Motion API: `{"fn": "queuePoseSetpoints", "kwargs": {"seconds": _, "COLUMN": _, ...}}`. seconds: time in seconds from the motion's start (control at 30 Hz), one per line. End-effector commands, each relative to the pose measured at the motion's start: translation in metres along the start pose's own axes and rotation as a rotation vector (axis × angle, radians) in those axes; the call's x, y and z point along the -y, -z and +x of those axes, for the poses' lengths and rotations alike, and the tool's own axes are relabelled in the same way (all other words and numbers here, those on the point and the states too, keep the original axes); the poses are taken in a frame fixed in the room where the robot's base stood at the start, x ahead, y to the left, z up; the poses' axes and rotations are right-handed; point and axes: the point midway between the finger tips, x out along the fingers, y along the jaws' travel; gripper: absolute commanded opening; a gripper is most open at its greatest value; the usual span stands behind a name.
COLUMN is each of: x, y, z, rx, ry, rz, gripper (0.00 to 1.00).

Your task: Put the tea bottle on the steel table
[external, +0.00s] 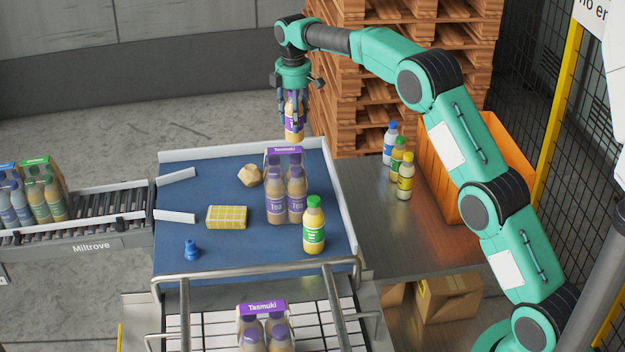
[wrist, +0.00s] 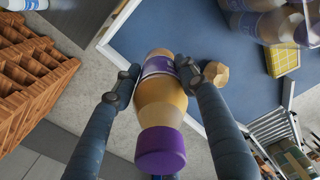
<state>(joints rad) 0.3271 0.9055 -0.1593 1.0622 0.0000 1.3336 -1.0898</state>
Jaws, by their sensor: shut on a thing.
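The tea bottle (external: 294,131), tan with a purple label, hangs roughly upright in my gripper (external: 292,112), high up near the back right of the blue surface. In the wrist view the tea bottle (wrist: 160,105) shows its purple cap toward the camera, and the fingers of my gripper (wrist: 158,80) are shut on both its sides. The steel table (external: 360,192) lies to the right of the blue surface, lower than the held bottle and apart from it. My arm covers part of the table's right side.
Several bottles, one a yellow-capped bottle (external: 405,177), stand at the steel table's back beside an orange crate (external: 437,150). The blue surface (external: 225,165) holds a Tasmuki tea pack (external: 286,190), a green-labelled bottle (external: 314,226) and a yellow block (external: 227,217). Stacked pallets (external: 340,100) stand behind.

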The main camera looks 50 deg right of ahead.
Motion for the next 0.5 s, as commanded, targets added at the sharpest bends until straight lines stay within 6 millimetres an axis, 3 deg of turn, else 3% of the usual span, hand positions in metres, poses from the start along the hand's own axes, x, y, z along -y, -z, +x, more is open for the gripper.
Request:
{"fn": "queuePoseSetpoints", "kwargs": {"seconds": 0.17, "x": -0.001, "y": 0.0, "z": -0.011, "rx": -0.002, "ry": -0.004, "rz": 0.0, "gripper": 0.07}}
{"fn": "queuePoseSetpoints", "kwargs": {"seconds": 0.5, "x": -0.001, "y": 0.0, "z": -0.053, "rx": -0.002, "ry": -0.004, "rz": 0.0, "gripper": 0.07}}
